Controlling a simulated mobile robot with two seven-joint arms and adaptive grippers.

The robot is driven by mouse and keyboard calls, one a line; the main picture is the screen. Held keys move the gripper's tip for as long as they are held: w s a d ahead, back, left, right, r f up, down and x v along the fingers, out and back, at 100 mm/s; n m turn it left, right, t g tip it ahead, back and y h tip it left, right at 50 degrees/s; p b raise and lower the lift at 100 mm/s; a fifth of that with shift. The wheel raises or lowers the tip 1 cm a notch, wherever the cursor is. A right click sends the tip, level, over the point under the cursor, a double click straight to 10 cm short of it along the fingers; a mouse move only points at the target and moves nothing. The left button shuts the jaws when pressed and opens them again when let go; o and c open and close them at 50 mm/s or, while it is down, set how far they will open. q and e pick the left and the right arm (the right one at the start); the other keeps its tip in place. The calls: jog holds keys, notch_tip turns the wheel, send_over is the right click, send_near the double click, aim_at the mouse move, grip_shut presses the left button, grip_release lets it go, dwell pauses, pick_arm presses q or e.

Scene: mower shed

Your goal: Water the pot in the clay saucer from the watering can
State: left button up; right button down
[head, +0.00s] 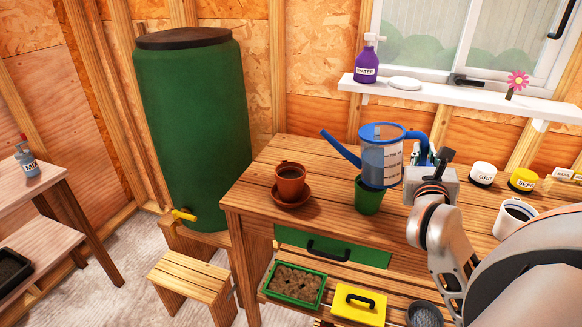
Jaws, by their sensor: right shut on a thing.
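The watering can (381,163) has a clear, marked body, a blue rim, a blue spout and a blue handle. My right gripper (426,160) is shut on its handle at the right side. The can is about upright, and its spout points left toward the clay pot (290,178). The spout tip is apart from the pot, up and to its right. The clay pot holds dark soil and stands in the clay saucer (304,197) on the bench's left part. The can's base overlaps the rim of a green pot (368,199). My left gripper is not in view.
The bench (255,190) also bears grit (482,174) and seed (522,180) tubs and a white mug (514,215) at right. A purple water sprayer (367,62) stands on the windowsill. A green barrel (193,125) is left of the bench, with a stool (190,280) in front.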

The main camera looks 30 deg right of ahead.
aim_at(392, 127)
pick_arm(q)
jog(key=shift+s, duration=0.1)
pick_arm(e)
jog(key=shift+w+a+r+n, duration=0.65)
jog(key=shift+r+n, duration=0.15)
jog(key=shift+n, duration=0.1)
pick_arm(q)
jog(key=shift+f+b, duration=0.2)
jog(key=shift+b, duration=0.2)
pick_arm(e)
jog(key=shift+w+a+r+n, duration=0.15)
jog(key=shift+w+a+n, duration=0.2)
jog(key=shift+w+n, duration=0.1)
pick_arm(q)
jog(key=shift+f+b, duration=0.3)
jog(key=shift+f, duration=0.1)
pick_arm(e)
jog(key=shift+w+a+r+n, duration=0.15)
jog(key=shift+w+a+n, duration=0.2)
